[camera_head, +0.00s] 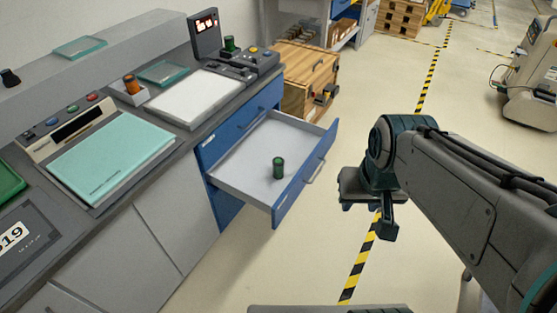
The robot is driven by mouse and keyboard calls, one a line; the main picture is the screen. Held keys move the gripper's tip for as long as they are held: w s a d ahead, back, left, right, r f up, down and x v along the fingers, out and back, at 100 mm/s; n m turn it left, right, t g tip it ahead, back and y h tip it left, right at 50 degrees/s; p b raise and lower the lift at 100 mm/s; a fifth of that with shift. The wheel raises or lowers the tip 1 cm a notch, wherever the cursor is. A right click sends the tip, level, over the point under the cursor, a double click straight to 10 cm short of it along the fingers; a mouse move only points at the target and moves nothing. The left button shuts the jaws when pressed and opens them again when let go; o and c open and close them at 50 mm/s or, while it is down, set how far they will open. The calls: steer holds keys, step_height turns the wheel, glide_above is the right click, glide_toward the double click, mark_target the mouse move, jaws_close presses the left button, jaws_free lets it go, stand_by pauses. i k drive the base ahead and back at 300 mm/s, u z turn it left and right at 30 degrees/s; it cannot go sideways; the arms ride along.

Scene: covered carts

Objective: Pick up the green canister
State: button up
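A small dark green canister (279,168) stands upright in the open blue drawer (238,176), on its pale grey floor. Another small green cylinder (230,43) stands on the counter by the display unit, partly hidden. My gripper (382,226) is to the right of the drawer, over the floor and apart from the canister. The fingers point down and are seen from the side and behind. Whether they are spread or closed does not show.
The drawer's front panel (307,175) stands out from the grey counter (120,178) toward my arm. A brown cylinder (132,84) sits in a small tray on the counter. A wooden crate (303,75) stands behind the drawer.

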mark_target(277, 162)
steer(key=u, duration=0.2)
steer(key=k, duration=0.3)
steer(key=z, duration=0.85)
steer(key=i, duration=1.45)
steer(key=u, duration=0.95)
steer(key=i, duration=0.55)
steer(key=u, duration=0.05)
